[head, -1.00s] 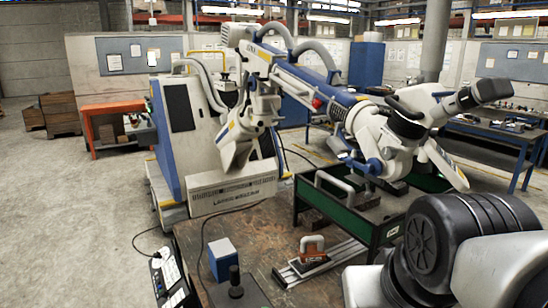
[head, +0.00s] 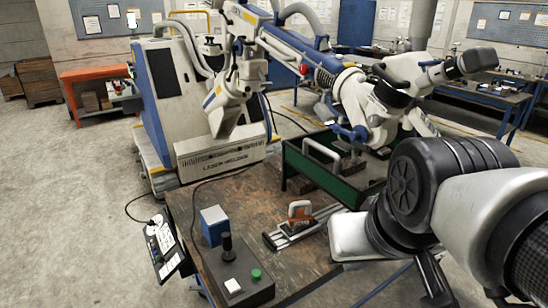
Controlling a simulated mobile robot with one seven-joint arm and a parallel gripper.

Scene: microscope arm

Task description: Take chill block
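No thing here can be named the chill block for certain. An orange-handled piece (head: 300,212) sits on a metal rail fixture (head: 282,236) on the worn brown table (head: 262,196). A small blue box (head: 215,225) with a pale side stands to its left. A green-walled tray (head: 318,178) at the table's back right holds dark blocks, and a pale bent handle (head: 322,155) shows there. Thick black and pale grey links of my arm fill the lower right and hide part of the table's right side. My gripper is not in view.
A control box (head: 240,276) with a black knob and a green button stands at the table's front. A pale laser welder (head: 220,152) stands behind the table. A jointed microscope arm (head: 395,95) hangs over the tray. Open floor lies left.

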